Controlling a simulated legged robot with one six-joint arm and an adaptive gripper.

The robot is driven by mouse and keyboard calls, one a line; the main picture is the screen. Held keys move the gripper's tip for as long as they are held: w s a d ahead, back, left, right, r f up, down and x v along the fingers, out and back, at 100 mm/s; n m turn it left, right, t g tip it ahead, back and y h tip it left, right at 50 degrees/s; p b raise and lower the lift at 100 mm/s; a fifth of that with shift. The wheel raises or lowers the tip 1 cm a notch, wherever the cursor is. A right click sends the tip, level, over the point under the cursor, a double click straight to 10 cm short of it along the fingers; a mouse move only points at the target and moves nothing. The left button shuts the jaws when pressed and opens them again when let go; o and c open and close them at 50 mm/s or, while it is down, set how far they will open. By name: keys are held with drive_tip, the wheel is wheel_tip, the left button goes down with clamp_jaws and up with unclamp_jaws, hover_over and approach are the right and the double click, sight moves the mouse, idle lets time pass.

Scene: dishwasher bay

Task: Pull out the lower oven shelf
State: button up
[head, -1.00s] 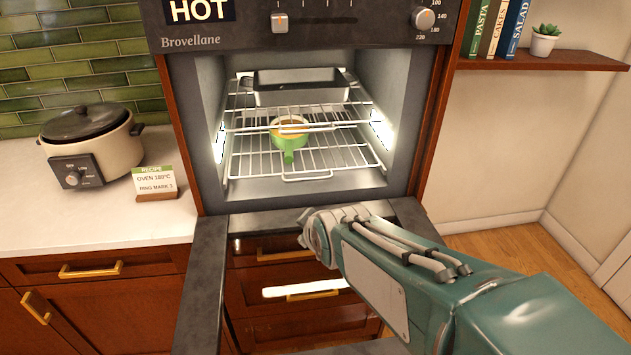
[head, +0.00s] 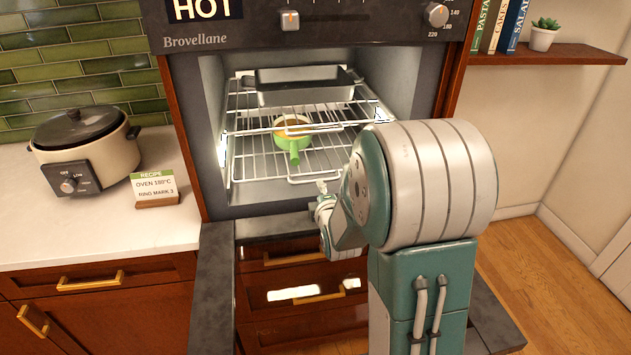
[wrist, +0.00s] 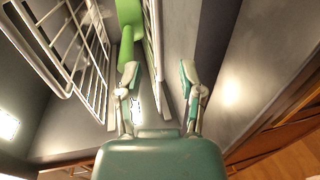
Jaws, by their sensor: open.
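The lower oven shelf (head: 255,167) is a wire rack inside the open oven, with a front loop at its near edge. A pan with a green handle (head: 293,150) stands on it, handle toward me. My gripper (head: 323,195) is open just in front of the shelf's front edge, partly hidden by my arm. In the wrist view my gripper's (wrist: 159,76) two fingers are spread. The lower shelf (wrist: 155,55) appears nearly edge-on, lined up with the gap between them. I cannot tell whether either finger touches it. The shelf's right front is hidden by my arm in the head view.
The upper wire shelf (head: 245,103) holds a dark roasting pan (head: 300,95) close above. The oven door (head: 207,290) is folded down below my arm. A slow cooker (head: 85,150) and a recipe card (head: 155,188) stand on the left counter.

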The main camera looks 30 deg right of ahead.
drive_tip(key=x, duration=0.3)
drive_tip(key=d+x, duration=0.1)
drive_tip(key=x, duration=0.2)
drive_tip(key=shift+w+f, duration=0.1)
drive_tip(key=shift+w, duration=0.3)
drive_tip(key=shift+a, duration=0.2)
drive_tip(key=shift+c, duration=0.3)
drive_tip(key=shift+d, duration=0.1)
clamp_jaws()
